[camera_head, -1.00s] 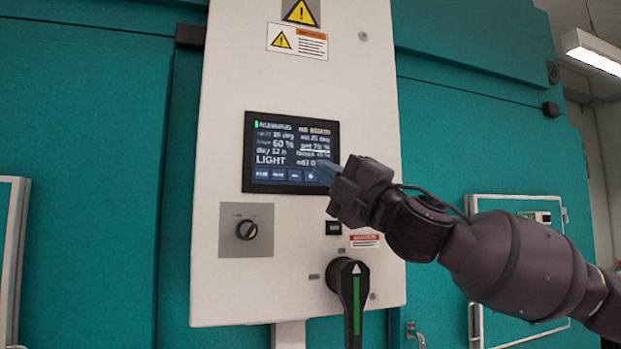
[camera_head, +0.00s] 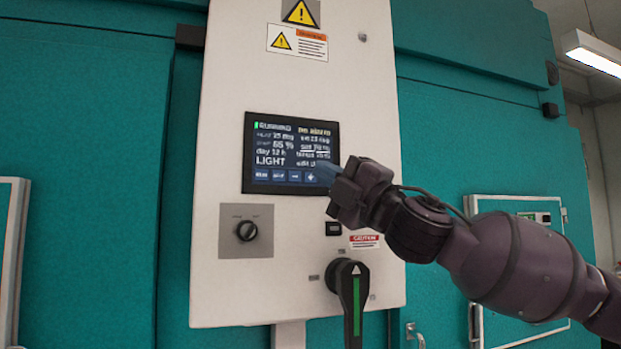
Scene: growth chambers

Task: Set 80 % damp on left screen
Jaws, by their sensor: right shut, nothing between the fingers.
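The screen (camera_head: 280,150) is a dark touch display with white text, set in a pale control panel (camera_head: 225,300). It shows "RUNNING", "LIGHT", "day 12 h" and a row of blue buttons (camera_head: 277,176) along its bottom. A left-hand line seems to read 65 %; an underlined set line on the right seems to read 70 %, but the small text is blurred. My right gripper (camera_head: 322,174) is shut and empty, its bluish fingertips at the screen's lower right corner, by the rightmost button. Whether they touch the glass is unclear. My left gripper is not in view.
Below the screen are a small rotary switch (camera_head: 247,231) on a grey plate and a large black handle (camera_head: 352,290) with a green stripe. Warning labels (camera_head: 297,42) sit above. Teal chamber walls (camera_head: 90,180) stand behind the panel.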

